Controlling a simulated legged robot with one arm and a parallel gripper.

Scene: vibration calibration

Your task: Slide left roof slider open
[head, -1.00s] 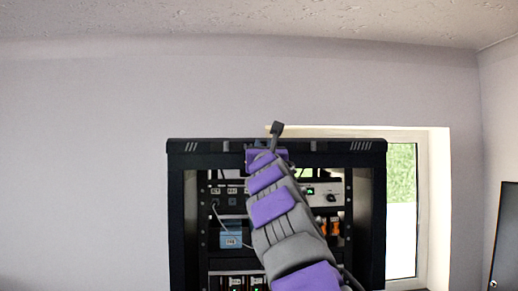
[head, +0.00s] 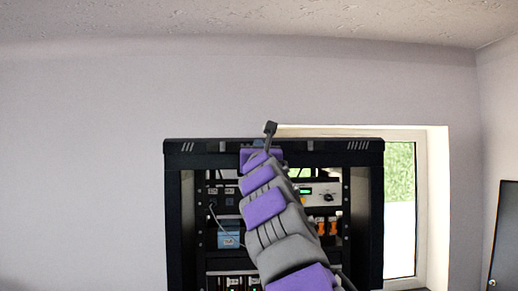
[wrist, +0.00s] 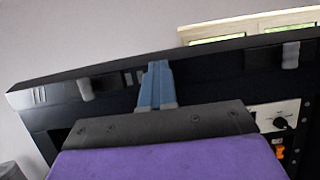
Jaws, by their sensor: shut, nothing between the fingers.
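The black cabinet (head: 174,215) has a thick top beam with two small grey tabs that look like the roof sliders. The left slider (head: 223,146) also shows in the wrist view (wrist: 85,90). The right slider (head: 310,145) shows there too (wrist: 290,56). My gripper's blue-grey fingers (wrist: 156,84) are shut and empty. They point up in front of the beam, between the two tabs and nearer the left one. A clear gap separates them from the left slider. I cannot tell whether the fingertips touch the beam. My arm hides the beam's middle in the head view.
Rack equipment fills the cabinet, including a blue box (head: 229,238) and a white panel with a knob (head: 320,194). A window (head: 400,210) is behind it on the right. A dark screen (head: 504,240) stands at the far right. The wall at left is bare.

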